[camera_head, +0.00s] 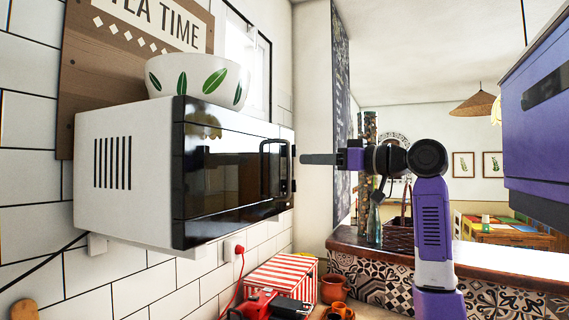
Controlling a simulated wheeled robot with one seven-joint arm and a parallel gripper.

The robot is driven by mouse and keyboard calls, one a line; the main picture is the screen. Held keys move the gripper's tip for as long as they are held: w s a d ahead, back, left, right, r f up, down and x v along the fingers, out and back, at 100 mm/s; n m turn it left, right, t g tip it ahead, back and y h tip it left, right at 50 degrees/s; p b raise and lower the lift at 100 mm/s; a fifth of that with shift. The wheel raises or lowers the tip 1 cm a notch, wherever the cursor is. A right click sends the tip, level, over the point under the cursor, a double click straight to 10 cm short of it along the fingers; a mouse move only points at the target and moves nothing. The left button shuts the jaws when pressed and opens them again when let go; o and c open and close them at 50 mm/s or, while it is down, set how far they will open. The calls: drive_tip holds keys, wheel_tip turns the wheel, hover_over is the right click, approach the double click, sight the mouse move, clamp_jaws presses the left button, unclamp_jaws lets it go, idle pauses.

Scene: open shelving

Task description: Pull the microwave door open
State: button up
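The microwave (118,178) is a white box with vents on its side, on the left of the view, raised above the counter. Its glossy black door (215,180) faces right and looks shut. A dark upright handle (263,170) stands out near the door's far edge. My gripper (303,159) comes in from the right with its grey finger pointing left toward the handle side. Its tip appears just right of the microwave's far edge. I cannot tell the depth gap or whether it touches. Only one finger shape shows, so its opening is hidden.
A white bowl with green leaves (198,76) stands on the microwave. Below are a red-and-white striped box (283,277), a red object (262,306) and orange-brown pots (334,289). A tiled counter (390,275) with bottles runs behind my arm.

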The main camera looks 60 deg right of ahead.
drive_tip(key=p, duration=0.3)
hover_over(289, 192)
drive_tip(key=shift+w+d+f, duration=0.2)
drive_tip(key=shift+d+f, duration=0.1)
clamp_jaws()
idle(1.3)
